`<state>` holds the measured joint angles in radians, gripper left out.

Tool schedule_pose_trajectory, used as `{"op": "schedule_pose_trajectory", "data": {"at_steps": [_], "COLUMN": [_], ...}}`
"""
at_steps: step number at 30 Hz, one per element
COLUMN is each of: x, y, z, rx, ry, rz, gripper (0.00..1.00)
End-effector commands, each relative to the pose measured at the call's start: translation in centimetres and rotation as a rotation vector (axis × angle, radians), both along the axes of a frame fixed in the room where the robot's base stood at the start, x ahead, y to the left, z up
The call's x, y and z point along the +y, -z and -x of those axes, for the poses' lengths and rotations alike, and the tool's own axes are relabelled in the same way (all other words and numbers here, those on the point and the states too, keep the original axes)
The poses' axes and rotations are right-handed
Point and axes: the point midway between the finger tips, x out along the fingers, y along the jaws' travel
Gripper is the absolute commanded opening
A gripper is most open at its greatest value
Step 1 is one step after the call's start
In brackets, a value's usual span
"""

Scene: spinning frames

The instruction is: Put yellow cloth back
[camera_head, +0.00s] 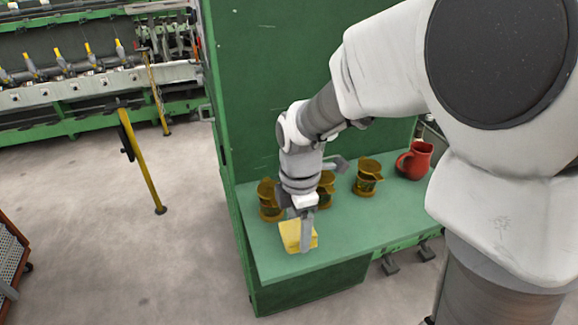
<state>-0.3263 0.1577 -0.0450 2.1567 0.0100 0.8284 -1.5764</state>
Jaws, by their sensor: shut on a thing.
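The yellow cloth (290,236) is a small folded block near the front left of the green shelf (350,238). My gripper (301,228) points down over it and is shut on it. One finger crosses in front of the cloth and hides part of it. I cannot tell whether the cloth touches the shelf or is held just above it.
Brass-coloured cups stand behind the cloth, one at the left (267,203), one partly hidden by my gripper (326,187), and one further right (368,178). A red jug (416,160) stands at the right end. A green panel rises behind. The shelf's front right is clear.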

Motion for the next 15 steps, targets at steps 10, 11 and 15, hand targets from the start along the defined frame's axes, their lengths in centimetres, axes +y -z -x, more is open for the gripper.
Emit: {"op": "schedule_pose_trajectory", "data": {"at_steps": [10, 11, 15], "x": [0.4, 0.4, 0.4], "y": [3.9, 4.1, 4.3], "z": [-0.1, -0.1, -0.1], "rx": [0.001, 0.001, -0.001], "ry": [-0.001, -0.001, 0.000], "rz": [0.000, 0.000, 0.000], "gripper": [0.28, 0.28, 0.28]}}
